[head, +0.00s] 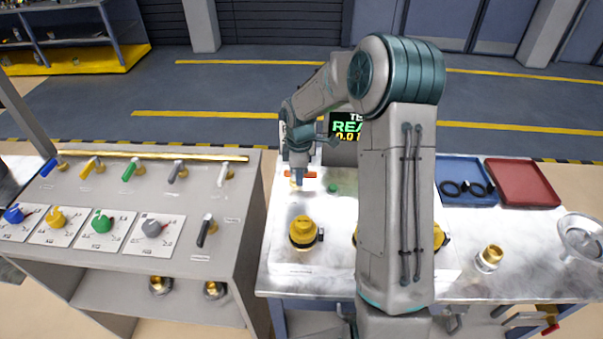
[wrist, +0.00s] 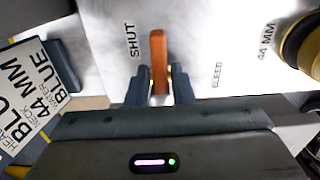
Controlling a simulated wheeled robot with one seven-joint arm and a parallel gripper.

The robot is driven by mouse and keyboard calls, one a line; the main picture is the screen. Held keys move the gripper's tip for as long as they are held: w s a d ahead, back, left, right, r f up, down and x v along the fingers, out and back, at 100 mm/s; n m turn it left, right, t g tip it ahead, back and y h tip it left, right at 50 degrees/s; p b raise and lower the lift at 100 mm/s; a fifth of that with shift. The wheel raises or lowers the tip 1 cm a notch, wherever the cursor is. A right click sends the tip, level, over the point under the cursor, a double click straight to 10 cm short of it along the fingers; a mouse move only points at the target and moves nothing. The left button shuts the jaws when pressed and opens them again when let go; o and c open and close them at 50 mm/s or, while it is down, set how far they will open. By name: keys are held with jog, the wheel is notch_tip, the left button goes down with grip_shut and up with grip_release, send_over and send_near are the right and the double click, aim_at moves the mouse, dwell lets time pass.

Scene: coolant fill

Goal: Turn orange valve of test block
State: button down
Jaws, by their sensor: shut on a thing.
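The orange valve handle (wrist: 158,55) stands between the two fingers of my gripper (wrist: 160,88) in the wrist view. The fingers are shut on its near end. The handle points up the picture, between the printed words SHUT on the left and BLEED on the right. My arm hides part of the test block there.
A yellow-topped fitting (head: 304,232) stands on the bench near the gripper. A blue tray (head: 466,183) with black rings and a red tray (head: 522,184) lie to the right. A console (head: 130,215) with coloured levers stands left. A BLUE 44 MM label (wrist: 38,95) lies left in the wrist view.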

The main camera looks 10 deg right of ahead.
jog(key=shift+a, duration=0.2)
jog(key=c, duration=1.3)
grip_release()
jog(key=shift+a, duration=0.1)
jog(key=shift+o, duration=0.2)
jog(key=shift+d, duration=0.2)
notch_tip(320, 180, up, 14)
jog(key=b, duration=0.1)
jog(key=shift+a, duration=0.1)
